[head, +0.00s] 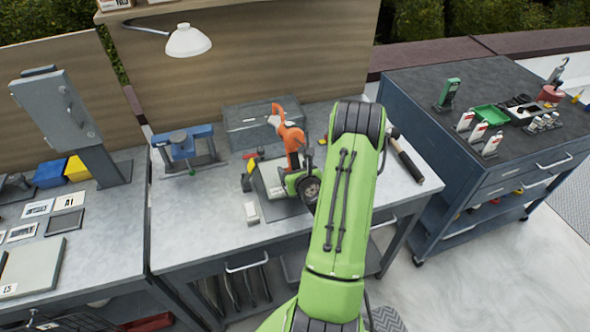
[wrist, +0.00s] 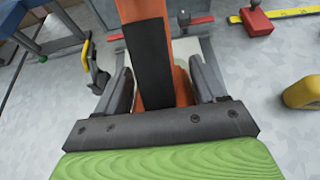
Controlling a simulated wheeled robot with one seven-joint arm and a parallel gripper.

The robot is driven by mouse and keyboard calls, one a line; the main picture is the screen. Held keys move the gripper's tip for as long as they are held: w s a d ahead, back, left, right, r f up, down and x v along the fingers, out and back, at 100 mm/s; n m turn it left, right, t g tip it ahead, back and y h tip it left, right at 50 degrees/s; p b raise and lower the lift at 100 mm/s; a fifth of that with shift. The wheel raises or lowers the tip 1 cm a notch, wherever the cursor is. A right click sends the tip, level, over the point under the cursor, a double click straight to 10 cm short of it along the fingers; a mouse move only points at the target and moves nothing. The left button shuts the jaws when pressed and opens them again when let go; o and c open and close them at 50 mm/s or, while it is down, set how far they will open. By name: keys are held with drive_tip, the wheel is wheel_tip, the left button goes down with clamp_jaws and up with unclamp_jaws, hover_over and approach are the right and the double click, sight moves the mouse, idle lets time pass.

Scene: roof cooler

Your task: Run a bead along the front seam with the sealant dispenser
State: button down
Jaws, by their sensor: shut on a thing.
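The sealant dispenser (head: 291,135) is orange and stands up from my gripper above the middle bench in the head view. In the wrist view its orange body with a black strip (wrist: 146,50) lies between the two fingers. My gripper (wrist: 160,80) is shut on it. A pale workpiece (head: 268,180) sits on a dark base on the bench, below and left of the dispenser; its edge shows in the wrist view (wrist: 208,50). The dispenser's tip and the front seam are hidden or too small to make out, so I cannot tell whether they touch.
A grey toolbox (head: 250,124) stands behind, and a blue vise-like tool (head: 182,147) at back left. A small white block (head: 250,212) lies in front of the workpiece. A black-handled tool (head: 407,160) lies right of my arm. The bench's front left is clear.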

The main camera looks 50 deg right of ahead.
drive_tip(key=shift+w+a+r, duration=0.15)
drive_tip(key=shift+w+a, duration=0.1)
drive_tip(key=shift+w+a, duration=0.1)
drive_tip(key=shift+a, duration=0.05)
drive_tip(key=shift+a, duration=0.15)
idle(0.6)
drive_tip(key=shift+w+a, duration=0.2)
drive_tip(key=shift+a, duration=0.1)
idle(0.5)
drive_tip(key=shift+w+a+p, duration=0.3)
drive_tip(key=shift+a+p, duration=0.05)
drive_tip(key=shift+a, duration=0.05)
drive_tip(key=shift+w+a, duration=0.1)
drive_tip(key=shift+a, duration=0.1)
drive_tip(key=shift+w+a, duration=0.15)
drive_tip(key=shift+a, duration=0.1)
idle(0.4)
drive_tip(key=shift+w+a, duration=0.1)
drive_tip(key=shift+a, duration=0.1)
